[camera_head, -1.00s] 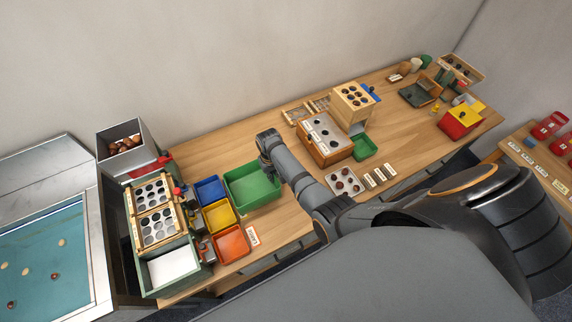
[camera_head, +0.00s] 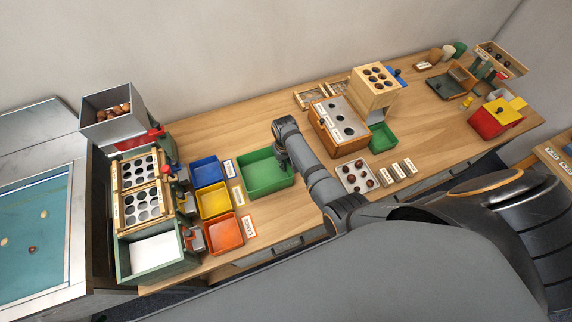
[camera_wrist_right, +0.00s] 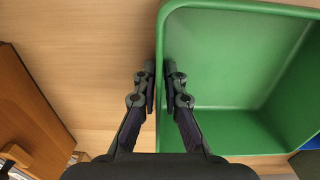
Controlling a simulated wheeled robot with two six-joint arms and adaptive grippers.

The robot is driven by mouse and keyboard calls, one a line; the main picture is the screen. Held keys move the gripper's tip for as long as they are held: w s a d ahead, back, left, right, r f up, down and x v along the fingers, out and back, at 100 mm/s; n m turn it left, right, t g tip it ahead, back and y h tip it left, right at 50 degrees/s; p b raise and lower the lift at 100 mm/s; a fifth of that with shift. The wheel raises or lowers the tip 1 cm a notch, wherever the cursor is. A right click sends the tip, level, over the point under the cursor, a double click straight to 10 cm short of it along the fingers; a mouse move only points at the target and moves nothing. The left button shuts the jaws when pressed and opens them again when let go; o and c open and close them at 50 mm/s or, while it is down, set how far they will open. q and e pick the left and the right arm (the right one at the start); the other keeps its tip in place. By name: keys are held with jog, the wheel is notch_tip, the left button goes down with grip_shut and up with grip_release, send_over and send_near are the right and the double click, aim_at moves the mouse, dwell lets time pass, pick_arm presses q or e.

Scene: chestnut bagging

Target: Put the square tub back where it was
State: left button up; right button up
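The square tub is green and empty (camera_head: 265,190). It is right of the blue, yellow and orange bins in the head view. In the right wrist view the tub (camera_wrist_right: 235,60) fills the right side, its near wall between my fingers. My right gripper (camera_head: 284,164) is at the tub's right wall, also seen in the wrist view (camera_wrist_right: 160,78), with one finger on each side of the wall, shut on it. I cannot tell whether the tub's bottom touches the table. My left gripper is not in view.
Blue (camera_head: 207,172), yellow (camera_head: 213,202) and orange (camera_head: 223,234) bins with labels stand left of the tub. A wooden box with a holed grey top (camera_head: 340,120) and a small green tub (camera_head: 383,138) stand to the right. Bare table (camera_head: 235,135) lies behind the tub.

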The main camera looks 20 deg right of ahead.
jog(key=shift+o, duration=1.2)
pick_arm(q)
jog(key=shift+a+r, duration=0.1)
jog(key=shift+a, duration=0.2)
pick_arm(e)
jog(key=shift+r, duration=0.15)
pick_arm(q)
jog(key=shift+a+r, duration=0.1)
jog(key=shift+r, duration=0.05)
pick_arm(e)
notch_tip(320, 180, up, 12)
jog(key=shift+w+f, duration=0.1)
